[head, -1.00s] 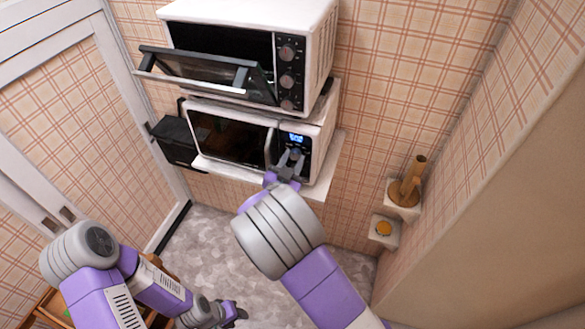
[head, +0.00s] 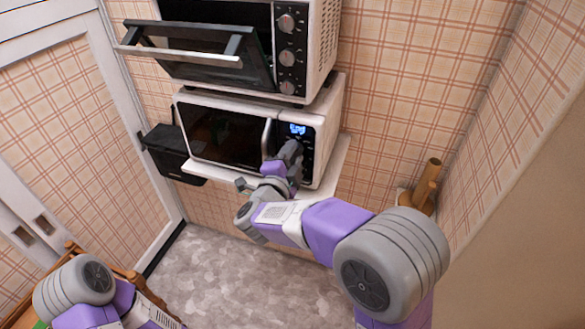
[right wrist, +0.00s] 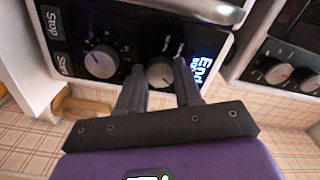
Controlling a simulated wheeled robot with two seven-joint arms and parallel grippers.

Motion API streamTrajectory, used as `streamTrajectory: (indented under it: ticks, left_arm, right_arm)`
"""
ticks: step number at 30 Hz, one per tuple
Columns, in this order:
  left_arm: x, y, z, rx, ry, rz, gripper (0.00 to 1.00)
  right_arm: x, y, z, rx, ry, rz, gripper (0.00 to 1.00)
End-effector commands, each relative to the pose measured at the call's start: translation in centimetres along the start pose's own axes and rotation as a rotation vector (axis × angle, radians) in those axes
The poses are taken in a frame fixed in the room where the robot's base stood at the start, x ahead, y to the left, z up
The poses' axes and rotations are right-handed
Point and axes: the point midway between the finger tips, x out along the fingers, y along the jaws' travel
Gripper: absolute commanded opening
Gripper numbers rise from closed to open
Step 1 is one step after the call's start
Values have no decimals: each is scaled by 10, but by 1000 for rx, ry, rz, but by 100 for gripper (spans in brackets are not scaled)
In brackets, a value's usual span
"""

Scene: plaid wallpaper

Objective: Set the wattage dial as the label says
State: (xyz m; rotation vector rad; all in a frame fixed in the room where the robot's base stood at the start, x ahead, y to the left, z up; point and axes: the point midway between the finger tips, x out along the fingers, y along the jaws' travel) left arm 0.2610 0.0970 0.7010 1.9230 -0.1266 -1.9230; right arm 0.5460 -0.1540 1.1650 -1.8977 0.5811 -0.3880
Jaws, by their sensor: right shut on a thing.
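The white microwave (head: 323,135) stands on a shelf, its black panel facing me, with a lit blue display (head: 297,129) at the top. In the right wrist view, one dial (right wrist: 160,72) is nearer the display (right wrist: 202,68), and a second dial (right wrist: 101,62) is nearer the Stop and Start buttons. My right gripper (head: 291,152) is at the panel, shut on the dial nearer the display, with one finger on each side (right wrist: 160,92). I cannot tell from print which dial is for wattage. No setting label is legible. My left gripper is out of view.
A toaster oven (head: 322,40) with its door (head: 190,55) hanging open stands right above the microwave. A black box (head: 170,150) is at the left of the microwave. A wooden item (head: 425,188) stands at the right wall. The floor (head: 230,260) below looks clear.

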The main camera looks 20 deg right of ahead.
Motion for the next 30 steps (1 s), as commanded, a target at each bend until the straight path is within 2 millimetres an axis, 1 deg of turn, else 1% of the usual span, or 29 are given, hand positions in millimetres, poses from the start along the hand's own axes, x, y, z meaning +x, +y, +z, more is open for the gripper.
streamTrajectory:
  ticks: [1,15,24,30]
  left_arm:
    - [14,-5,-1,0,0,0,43]
    - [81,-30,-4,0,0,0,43]
    - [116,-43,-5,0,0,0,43]
    - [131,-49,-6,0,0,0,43]
  right_arm:
    - [0,6,2,51,1,0,4]
    - [0,5,2,497,1,0,4]
    - [0,3,1,754,0,-1,4]
    - [0,1,0,880,0,0,4]
